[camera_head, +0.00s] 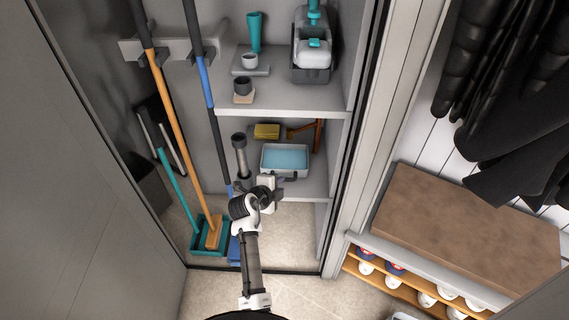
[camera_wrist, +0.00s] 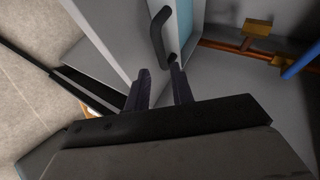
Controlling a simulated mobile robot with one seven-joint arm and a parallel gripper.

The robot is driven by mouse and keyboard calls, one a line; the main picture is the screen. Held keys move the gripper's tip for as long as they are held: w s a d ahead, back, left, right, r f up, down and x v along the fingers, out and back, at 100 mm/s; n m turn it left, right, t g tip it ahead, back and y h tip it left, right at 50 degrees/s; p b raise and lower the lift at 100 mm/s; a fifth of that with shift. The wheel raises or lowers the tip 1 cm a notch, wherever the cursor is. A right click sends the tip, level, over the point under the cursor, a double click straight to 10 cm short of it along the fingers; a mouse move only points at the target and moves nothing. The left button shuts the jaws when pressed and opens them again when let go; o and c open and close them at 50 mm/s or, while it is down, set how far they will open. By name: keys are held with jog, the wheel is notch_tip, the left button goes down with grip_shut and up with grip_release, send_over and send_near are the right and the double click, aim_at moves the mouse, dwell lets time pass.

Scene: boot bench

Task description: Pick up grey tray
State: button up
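The grey tray (camera_head: 264,160) is a shallow, pale box with a light blue inside, on the lower cupboard shelf. A dark handle (camera_wrist: 158,35) stands out from its front wall (camera_wrist: 138,30). My gripper (camera_head: 270,186) is at the front of the tray, by the shelf edge. In the wrist view its two dark fingers (camera_wrist: 160,75) are apart with nothing held between them. The right fingertip appears close to the lower end of the handle; I cannot tell whether it touches. In the head view my gripper partly hides the area just in front of the tray.
A dark grey cylinder (camera_head: 240,150) stands left of the tray. A yellow block (camera_head: 267,131) and a wooden-handled tool (camera_head: 318,135) lie behind it. The upper shelf (camera_head: 280,104) is above. Broom handles (camera_head: 170,110) lean at the left.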

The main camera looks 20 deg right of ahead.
aim_at(287, 180)
jog(key=shift+p+x, duration=0.6)
jog(key=shift+x, duration=2.05)
jog(key=shift+w+r, duration=0.1)
jog(key=shift+r, duration=0.05)
grip_shut()
